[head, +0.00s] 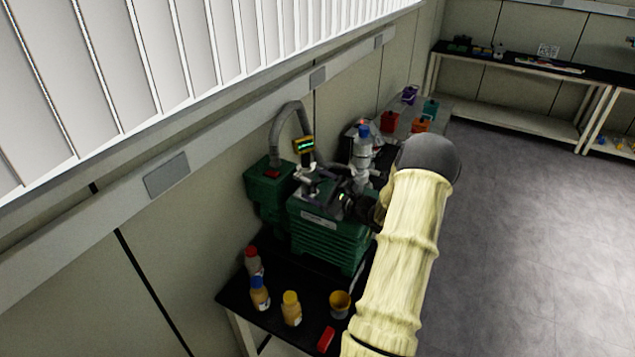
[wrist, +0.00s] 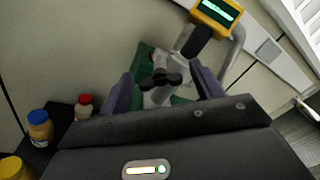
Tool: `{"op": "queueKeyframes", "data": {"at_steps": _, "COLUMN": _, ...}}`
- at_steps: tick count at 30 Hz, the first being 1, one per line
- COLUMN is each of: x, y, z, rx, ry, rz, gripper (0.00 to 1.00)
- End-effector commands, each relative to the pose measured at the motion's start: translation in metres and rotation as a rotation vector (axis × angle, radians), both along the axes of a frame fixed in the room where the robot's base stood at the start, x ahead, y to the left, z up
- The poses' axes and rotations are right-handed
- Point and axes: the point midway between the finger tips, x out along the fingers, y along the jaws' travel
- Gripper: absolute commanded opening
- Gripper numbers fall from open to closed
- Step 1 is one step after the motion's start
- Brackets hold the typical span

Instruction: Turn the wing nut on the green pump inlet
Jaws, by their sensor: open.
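The green pump (head: 328,232) stands on a black-topped bench, with metal inlet fittings on top. In the wrist view the dark wing nut (wrist: 160,80) sits on the grey metal inlet fitting (wrist: 158,96), with part of the green pump (wrist: 143,58) behind it. My gripper (wrist: 158,78) is open, with one purple-grey finger on each side of the wing nut in the picture. I cannot tell how far the fingertips reach past it, and no contact shows. In the head view my arm and gripper (head: 352,203) cover the right side of the pump, and the wing nut is not clear.
A yellow gauge (head: 304,145) and grey hose (head: 288,122) rise behind the inlet. Several bottles, including a yellow-capped one (head: 291,308), a yellow cup (head: 340,303) and a red item (head: 326,339) stand on the near bench (head: 237,297). The wall is close on the left; open floor lies right.

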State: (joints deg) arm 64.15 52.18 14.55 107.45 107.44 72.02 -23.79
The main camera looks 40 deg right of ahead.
Motion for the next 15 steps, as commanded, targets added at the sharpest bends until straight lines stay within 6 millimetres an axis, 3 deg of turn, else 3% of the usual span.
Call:
{"op": "queueKeyframes", "data": {"at_steps": 8, "x": 0.0013, "y": 0.0001, "z": -0.0004, "rx": 0.0, "ry": 0.0, "rz": 0.0, "gripper": 0.65}}
{"op": "queueKeyframes", "data": {"at_steps": 15, "x": 0.001, "y": 0.0, "z": -0.0002, "rx": 0.0, "ry": 0.0, "rz": 0.0, "gripper": 0.21}}
